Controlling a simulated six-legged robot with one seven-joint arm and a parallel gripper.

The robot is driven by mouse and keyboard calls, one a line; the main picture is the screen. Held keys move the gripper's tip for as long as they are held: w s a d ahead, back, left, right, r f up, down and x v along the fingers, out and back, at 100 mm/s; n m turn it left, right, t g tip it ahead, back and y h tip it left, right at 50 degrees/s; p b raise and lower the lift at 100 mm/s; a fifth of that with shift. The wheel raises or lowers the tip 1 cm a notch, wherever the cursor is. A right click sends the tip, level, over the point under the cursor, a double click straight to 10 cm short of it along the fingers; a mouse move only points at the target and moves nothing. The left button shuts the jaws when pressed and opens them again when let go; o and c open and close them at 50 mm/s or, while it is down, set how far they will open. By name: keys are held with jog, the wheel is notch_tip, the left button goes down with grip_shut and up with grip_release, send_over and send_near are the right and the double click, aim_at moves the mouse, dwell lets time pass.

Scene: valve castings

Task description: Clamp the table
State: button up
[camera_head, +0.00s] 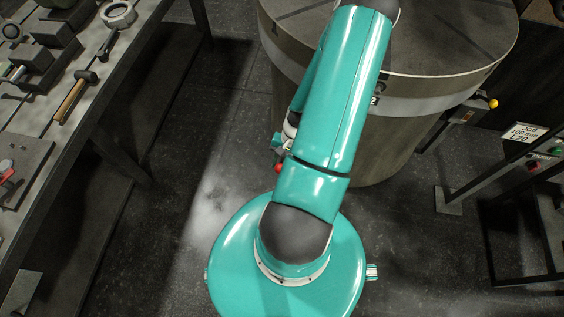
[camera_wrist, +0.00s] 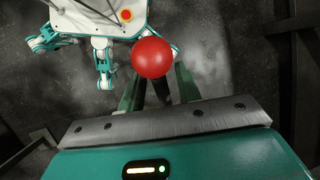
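The round table (camera_head: 440,72), a wide drum with a pale band, stands at the top of the head view, partly behind my arm. A red ball knob (camera_head: 278,168) shows small at my arm's left side. It is large in the wrist view (camera_wrist: 152,57), with a dark bar running below it. My gripper (camera_wrist: 158,85) has teal fingers on either side of that bar, and the knob overlaps their far ends. I cannot tell whether the fingers touch the knob. In the head view my arm mostly hides the gripper.
A workbench (camera_head: 62,135) with a hammer (camera_head: 75,95) and other tools runs along the left. A lever with a yellow knob (camera_head: 492,103) is right of the drum. The floor (camera_head: 190,170) between bench and drum is clear.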

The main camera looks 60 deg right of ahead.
jog(key=shift+c, duration=0.4)
grip_shut()
jog(key=shift+w+d+r+m+g+y, duration=0.1)
jog(key=shift+w+d+r+g+y, duration=0.2)
jog(key=shift+d+r+y, duration=0.5)
jog(key=shift+w+d+r+m+g+y, duration=0.1)
jog(key=shift+w+d+r+g+y, duration=0.2)
jog(key=shift+d+r+y, duration=0.5)
jog(key=shift+w+d+r+m+g+y, duration=0.1)
jog(key=shift+w+d+r+g+y, duration=0.15)
jog(key=shift+d+r+y, duration=0.55)
jog(key=shift+w+a+r, duration=0.1)
jog(key=shift+a+r, duration=0.05)
jog(key=shift+r, duration=0.05)
jog(key=shift+o, duration=0.4)
grip_release()
jog(key=shift+a, duration=0.1)
jog(key=shift+r, duration=0.1)
